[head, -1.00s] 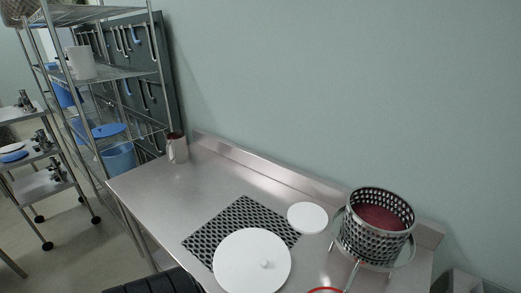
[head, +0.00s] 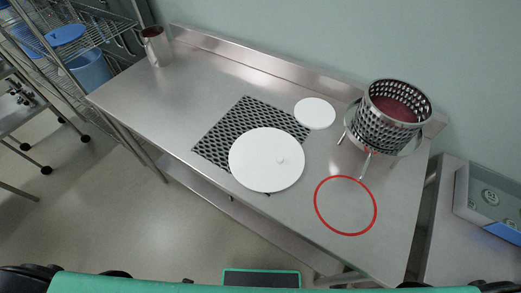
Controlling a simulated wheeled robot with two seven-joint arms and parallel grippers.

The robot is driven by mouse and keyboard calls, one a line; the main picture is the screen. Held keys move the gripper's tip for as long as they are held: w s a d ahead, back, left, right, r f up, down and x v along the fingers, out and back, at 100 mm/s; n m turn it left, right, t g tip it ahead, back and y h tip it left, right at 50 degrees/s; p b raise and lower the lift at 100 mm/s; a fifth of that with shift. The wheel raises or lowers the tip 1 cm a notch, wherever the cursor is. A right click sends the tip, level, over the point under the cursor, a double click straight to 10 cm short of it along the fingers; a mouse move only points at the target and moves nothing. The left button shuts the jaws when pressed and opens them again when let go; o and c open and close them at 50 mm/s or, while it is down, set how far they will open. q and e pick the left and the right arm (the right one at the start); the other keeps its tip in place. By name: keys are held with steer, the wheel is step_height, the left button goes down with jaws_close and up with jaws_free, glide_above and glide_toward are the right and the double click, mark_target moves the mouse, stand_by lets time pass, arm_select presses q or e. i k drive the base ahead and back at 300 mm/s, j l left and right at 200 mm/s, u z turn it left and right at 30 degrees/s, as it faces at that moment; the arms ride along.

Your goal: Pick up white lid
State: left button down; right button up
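A large round white lid (head: 255,165) with a small knob lies flat on the steel table. It covers part of a black perforated mat (head: 235,125). A smaller plain white disc (head: 315,114) lies behind it to the right, at the mat's far corner. Neither of my grippers can be made out. Only dark parts, probably of my arms, show at the bottom left and bottom right edges, well away from the lid.
The steel table (head: 200,80) also holds a perforated steel basket (head: 385,130) with dark red contents on a stand, a red ring (head: 318,209) at the front right, and a metal jug (head: 157,47) at the far left. A grey device (head: 488,200) stands at the right.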

mark_target(263, 160)
steer(key=z, duration=2.85)
steer(key=k, duration=0.2)
steer(key=u, duration=0.45)
steer(key=k+j+u, duration=0.1)
steer(key=u, duration=0.85)
steer(key=j+u, duration=0.1)
steer(key=u, duration=0.4)
steer(key=j+u, duration=0.1)
steer(key=u, duration=0.35)
steer(key=k+l, duration=0.15)
steer(key=l, duration=0.2)
steer(key=k+l, duration=0.15)
steer(key=l, duration=0.25)
steer(key=k+l+u, duration=0.1)
steer(key=l, duration=0.25)
steer(key=k+l, duration=0.2)
steer(key=l, duration=0.15)
steer(key=k+l, duration=0.15)
steer(key=l, duration=0.2)
